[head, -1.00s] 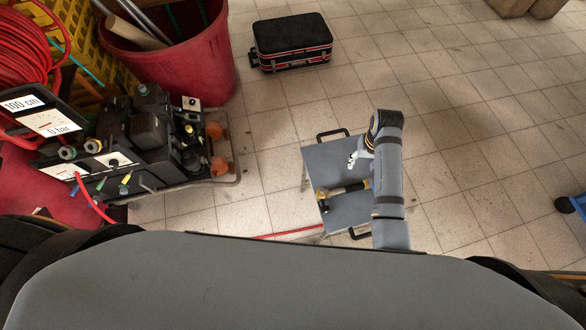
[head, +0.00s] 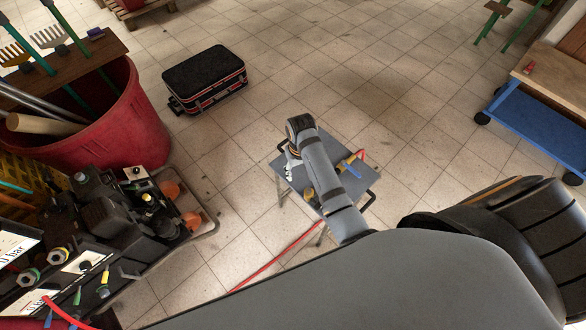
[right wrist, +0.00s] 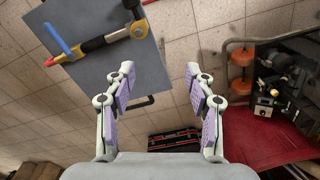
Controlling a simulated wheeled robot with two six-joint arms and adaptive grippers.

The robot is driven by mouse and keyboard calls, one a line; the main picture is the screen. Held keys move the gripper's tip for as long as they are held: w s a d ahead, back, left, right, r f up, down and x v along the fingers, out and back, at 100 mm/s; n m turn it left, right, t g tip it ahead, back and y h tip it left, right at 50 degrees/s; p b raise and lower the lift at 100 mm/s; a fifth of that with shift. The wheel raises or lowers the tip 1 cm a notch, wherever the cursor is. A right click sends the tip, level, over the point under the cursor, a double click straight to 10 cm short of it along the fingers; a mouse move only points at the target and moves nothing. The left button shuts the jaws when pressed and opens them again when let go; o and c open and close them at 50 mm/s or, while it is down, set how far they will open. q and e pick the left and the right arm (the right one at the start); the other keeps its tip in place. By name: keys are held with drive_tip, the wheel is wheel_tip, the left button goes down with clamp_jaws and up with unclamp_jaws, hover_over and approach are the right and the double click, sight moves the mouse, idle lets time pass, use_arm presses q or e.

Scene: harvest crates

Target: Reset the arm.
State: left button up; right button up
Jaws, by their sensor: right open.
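My right gripper (head: 286,168) shows small in the head view, mostly behind its own arm, at the left edge of a small grey table (head: 294,181). In the right wrist view the gripper (right wrist: 160,75) is open, its pale fingers with purple pads spread apart and nothing between them. The grey table (right wrist: 100,70) is beyond the fingers at upper left there. A black and yellow tool (right wrist: 110,38) with a red tip and a blue part lies on it, apart from the fingers. In the head view my arm partly covers the tool (head: 309,194). My left gripper is not in view.
A black and red case (head: 205,78) stands on the tiled floor. A red bin (head: 110,135) of tools and a dark machine (head: 115,215) are at left. A blue cart (head: 540,125) is at right. A red hose (head: 280,256) runs by the table. Floor between is clear.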

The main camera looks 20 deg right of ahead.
drive_tip(key=shift+d, duration=0.15)
drive_tip(key=s+d+r+n+t, duration=0.1)
drive_tip(key=s+d+r+t, duration=0.35)
drive_tip(key=s+r, duration=0.75)
drive_tip(key=s+d+f+g, duration=0.1)
drive_tip(key=s+d+f, duration=0.1)
drive_tip(key=f, duration=1.3)
drive_tip(key=s+d+f+g, duration=0.1)
drive_tip(key=s+d+f, duration=0.15)
drive_tip(key=f, duration=1.35)
drive_tip(key=s+f+g, duration=0.1)
drive_tip(key=s+f, duration=1.3)
drive_tip(key=s, duration=0.3)
drive_tip(key=shift+s+d+m+h, duration=0.15)
drive_tip(key=shift+s+m+h, duration=0.15)
drive_tip(key=shift+s+h, duration=0.1)
drive_tip(key=shift+f, duration=0.1)
